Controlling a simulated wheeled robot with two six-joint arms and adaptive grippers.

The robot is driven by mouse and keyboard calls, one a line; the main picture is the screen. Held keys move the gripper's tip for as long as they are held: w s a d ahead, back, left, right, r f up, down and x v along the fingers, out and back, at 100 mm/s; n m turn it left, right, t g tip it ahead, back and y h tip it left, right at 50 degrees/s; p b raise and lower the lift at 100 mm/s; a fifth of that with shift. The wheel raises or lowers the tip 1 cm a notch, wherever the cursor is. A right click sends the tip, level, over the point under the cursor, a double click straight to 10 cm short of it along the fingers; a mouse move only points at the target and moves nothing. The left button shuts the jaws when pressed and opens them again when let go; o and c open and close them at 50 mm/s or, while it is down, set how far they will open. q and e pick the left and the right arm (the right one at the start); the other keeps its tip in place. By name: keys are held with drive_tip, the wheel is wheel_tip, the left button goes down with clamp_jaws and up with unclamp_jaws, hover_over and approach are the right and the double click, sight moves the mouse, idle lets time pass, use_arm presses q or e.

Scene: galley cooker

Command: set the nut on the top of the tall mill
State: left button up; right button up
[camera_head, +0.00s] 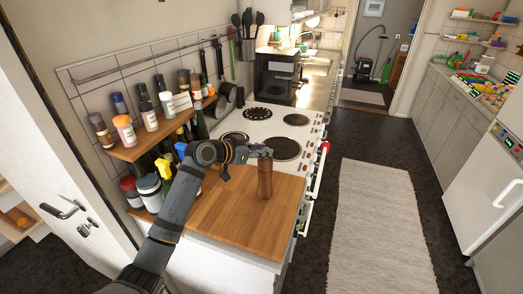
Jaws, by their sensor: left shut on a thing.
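The tall mill (265,180) is a brown wooden cylinder standing upright on the wooden board near its back right part. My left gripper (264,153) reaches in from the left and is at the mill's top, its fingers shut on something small. The nut is too small to make out clearly between the fingers. I cannot tell whether the fingers or the nut touch the mill. My right gripper is not in view.
The wooden board (232,218) is otherwise clear. The white cooker (262,122) with dark round plates lies behind it. Two shelves of jars and bottles, including the upper shelf (150,139), stand left of my arm.

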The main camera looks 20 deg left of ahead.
use_arm(q)
drive_tip(key=shift+f, duration=0.15)
drive_tip(key=o, duration=1.5)
drive_tip(key=p+v, duration=0.3)
drive_tip(key=v, duration=0.7)
drive_tip(key=shift+p, duration=0.3)
idle(0.5)
